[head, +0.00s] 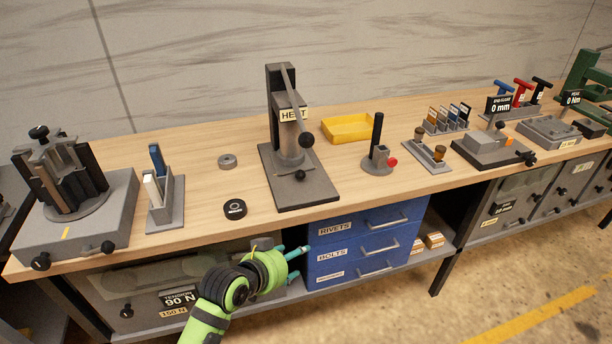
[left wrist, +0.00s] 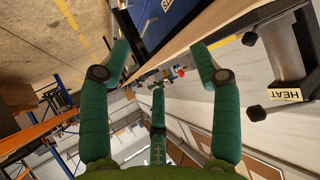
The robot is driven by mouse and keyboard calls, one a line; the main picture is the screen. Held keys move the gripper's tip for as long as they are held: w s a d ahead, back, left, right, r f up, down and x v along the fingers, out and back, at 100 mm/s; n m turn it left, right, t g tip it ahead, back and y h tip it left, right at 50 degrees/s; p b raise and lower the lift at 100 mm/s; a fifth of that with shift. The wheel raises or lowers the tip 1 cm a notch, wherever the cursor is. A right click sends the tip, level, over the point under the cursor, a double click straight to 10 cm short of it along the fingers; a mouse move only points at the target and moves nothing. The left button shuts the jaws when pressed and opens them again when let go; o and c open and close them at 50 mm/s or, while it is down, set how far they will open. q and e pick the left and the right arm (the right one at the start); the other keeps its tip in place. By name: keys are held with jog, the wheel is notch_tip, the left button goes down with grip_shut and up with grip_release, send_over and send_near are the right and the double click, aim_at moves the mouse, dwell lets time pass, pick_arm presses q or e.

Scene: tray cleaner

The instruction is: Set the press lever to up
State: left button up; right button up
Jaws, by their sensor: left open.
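The press (head: 280,90), labelled HEAT, stands on a dark base plate near the middle of the workbench. Its lever (head: 296,105) is a grey rod slanting down from the top of the column to a black ball knob (head: 306,139), so the knob end hangs low. In the left wrist view, the press (left wrist: 283,55) lies sideways at the right edge, with the lever knob (left wrist: 256,113) beside the HEAT label. My left gripper (head: 298,262) is below and in front of the bench edge, near the blue drawers, apart from the press. Its fingers (left wrist: 160,65) are spread and empty. My right gripper is not visible.
The wooden bench top (head: 230,190) is a long edge between my left gripper and the press. A black disc (head: 234,209) and grey ring (head: 228,161) lie left of the press. A yellow tray (head: 347,128) and red-buttoned stand (head: 377,160) are to its right. Blue drawers (head: 340,243) sit below.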

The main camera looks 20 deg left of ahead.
aim_at(302, 144)
pick_arm(q)
jog(key=w+a+r+t, duration=0.1)
jog(key=w+r+t, duration=0.1)
jog(key=w+r, duration=0.3)
jog(key=w+a+r+t, duration=0.2)
jog(key=w+r, duration=0.3)
jog(key=r, duration=0.1)
jog(key=w+a+r+t, duration=0.1)
jog(key=w+r+t, duration=0.1)
jog(key=w+r, duration=0.3)
jog(key=shift+w+a+r+n+t+h, duration=0.3)
jog(key=shift+w+a+r+t, duration=0.1)
jog(key=shift+r, duration=0.2)
jog(key=shift+p+x, duration=0.55)
jog(key=shift+x, duration=2.75)
jog(key=shift+d, duration=0.1)
grip_shut()
